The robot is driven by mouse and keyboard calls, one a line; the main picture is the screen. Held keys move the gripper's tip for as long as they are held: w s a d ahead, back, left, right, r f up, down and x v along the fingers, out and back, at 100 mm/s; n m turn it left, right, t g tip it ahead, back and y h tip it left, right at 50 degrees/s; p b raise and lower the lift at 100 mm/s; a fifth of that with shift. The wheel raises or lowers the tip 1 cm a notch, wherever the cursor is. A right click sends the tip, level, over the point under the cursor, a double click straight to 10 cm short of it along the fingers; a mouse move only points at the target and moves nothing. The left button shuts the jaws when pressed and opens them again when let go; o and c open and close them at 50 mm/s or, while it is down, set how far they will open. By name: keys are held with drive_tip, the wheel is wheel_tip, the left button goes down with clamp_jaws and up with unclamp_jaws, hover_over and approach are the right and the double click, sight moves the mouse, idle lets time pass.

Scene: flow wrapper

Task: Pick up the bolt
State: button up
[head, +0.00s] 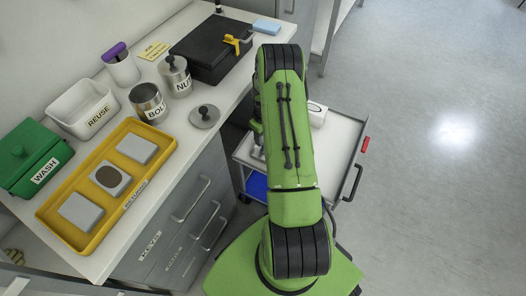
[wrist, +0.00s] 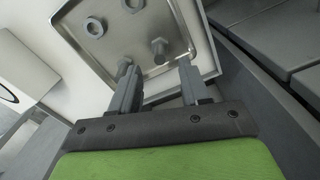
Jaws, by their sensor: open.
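In the wrist view a grey bolt (wrist: 158,46) lies in a shallow metal tray (wrist: 184,80), ahead of and between my gripper's fingers. A second bolt-like piece (wrist: 124,64) is at the left fingertip, partly covered by it. Two hex nuts, one (wrist: 94,27) nearer and one (wrist: 134,5) at the top edge, lie in the same tray. My gripper (wrist: 158,68) is open, with nothing visible between its fingers. I cannot tell whether the left finger touches the piece beside it. In the head view my arm hides the fingers and the tray.
A white cart (head: 338,150) stands below my arm, carrying a white box (head: 317,114). Floor at right is clear.

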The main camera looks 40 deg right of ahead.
wheel_tip(320, 180, down, 6)
drive_tip(key=shift+w+b, duration=0.1)
drive_tip(key=shift+b, duration=1.15)
drive_tip(key=shift+r, duration=0.1)
clamp_jaws()
